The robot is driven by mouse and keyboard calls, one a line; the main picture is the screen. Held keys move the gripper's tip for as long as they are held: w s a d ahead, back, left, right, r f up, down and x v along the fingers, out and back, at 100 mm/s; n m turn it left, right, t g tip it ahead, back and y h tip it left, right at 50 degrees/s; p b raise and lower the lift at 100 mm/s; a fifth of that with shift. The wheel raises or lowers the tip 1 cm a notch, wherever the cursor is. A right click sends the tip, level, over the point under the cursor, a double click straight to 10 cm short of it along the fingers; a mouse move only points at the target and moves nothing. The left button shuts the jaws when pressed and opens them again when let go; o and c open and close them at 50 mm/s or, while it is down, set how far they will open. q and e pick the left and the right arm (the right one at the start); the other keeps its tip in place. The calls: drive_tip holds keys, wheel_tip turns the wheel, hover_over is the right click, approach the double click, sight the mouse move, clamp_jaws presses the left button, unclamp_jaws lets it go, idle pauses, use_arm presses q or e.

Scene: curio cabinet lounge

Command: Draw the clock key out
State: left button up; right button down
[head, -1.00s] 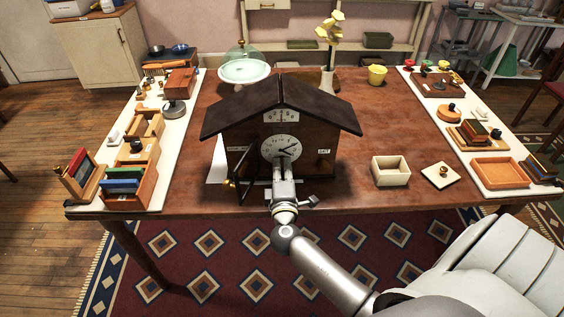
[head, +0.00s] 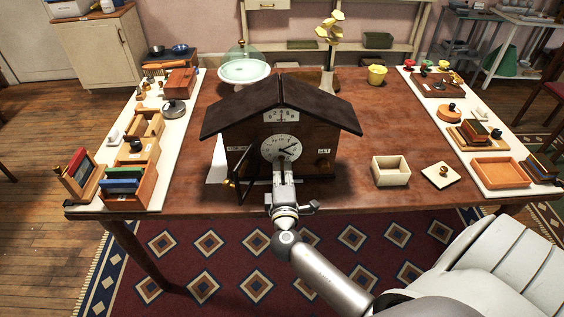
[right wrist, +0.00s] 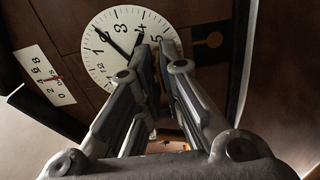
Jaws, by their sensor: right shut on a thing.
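The house-shaped clock (head: 318,140) stands on the table with its dark pitched roof and white dial (head: 281,148) facing me. A thin dark-framed door (head: 243,172) hangs open at its left front. My right gripper (head: 284,160) is in front of the lower dial. In the right wrist view my right gripper (right wrist: 154,52) has its fingers close together over the dial (right wrist: 112,40), near the 4 and 5. It is shut on the clock key, which the fingers hide; I cannot tell how far it sits in the clock. My left gripper is out of view.
A cream open box (head: 391,172) and its knobbed lid (head: 440,175) lie to the right of the clock. Trays with small items line both table sides. The table between clock and box is clear.

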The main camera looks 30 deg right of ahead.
sight(282, 171)
drive_tip(key=shift+v, duration=2.3)
